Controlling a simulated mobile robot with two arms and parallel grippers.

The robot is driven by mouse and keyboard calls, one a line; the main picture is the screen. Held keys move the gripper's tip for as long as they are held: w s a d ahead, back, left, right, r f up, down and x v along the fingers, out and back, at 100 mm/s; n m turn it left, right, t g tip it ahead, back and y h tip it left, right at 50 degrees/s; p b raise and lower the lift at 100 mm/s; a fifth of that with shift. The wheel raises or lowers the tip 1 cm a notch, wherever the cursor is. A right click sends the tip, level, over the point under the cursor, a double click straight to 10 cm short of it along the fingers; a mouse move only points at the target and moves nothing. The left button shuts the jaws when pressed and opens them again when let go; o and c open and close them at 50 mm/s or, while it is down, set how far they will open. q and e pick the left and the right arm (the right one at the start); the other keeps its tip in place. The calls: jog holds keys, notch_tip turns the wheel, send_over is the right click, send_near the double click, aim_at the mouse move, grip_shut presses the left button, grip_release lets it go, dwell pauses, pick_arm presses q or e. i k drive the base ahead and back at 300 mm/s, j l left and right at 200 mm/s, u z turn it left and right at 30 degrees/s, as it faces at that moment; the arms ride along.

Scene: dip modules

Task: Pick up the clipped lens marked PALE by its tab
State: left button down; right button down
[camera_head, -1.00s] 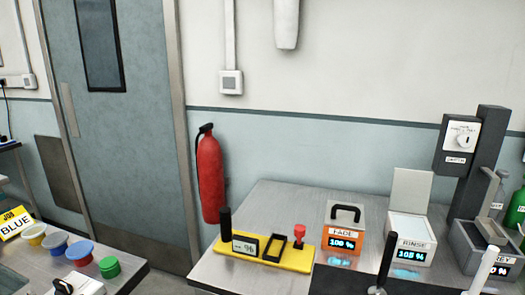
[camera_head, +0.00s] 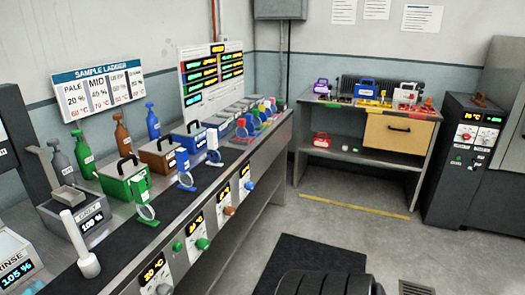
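Several clipped lenses stand along the front of the long bench. Farther back are red, green and blue clips (camera_head: 244,130), small and crowded. I cannot read PALE on any lens. The word PALE shows on the SAMPLE LADDER sign (camera_head: 99,90), with 20 % and 60 °C. Neither of my grippers is in view.
Green (camera_head: 122,180), brown (camera_head: 160,154) and blue (camera_head: 190,137) lidded boxes line the bench behind the lenses. A white rod (camera_head: 75,232) stands upright at the near left. A second table (camera_head: 385,165) and a dark cabinet (camera_head: 465,165) stand at the back. The floor between has free room.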

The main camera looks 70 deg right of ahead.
aim_at(214, 156)
jog(key=z, duration=1.85)
jog(key=i+z, duration=0.25)
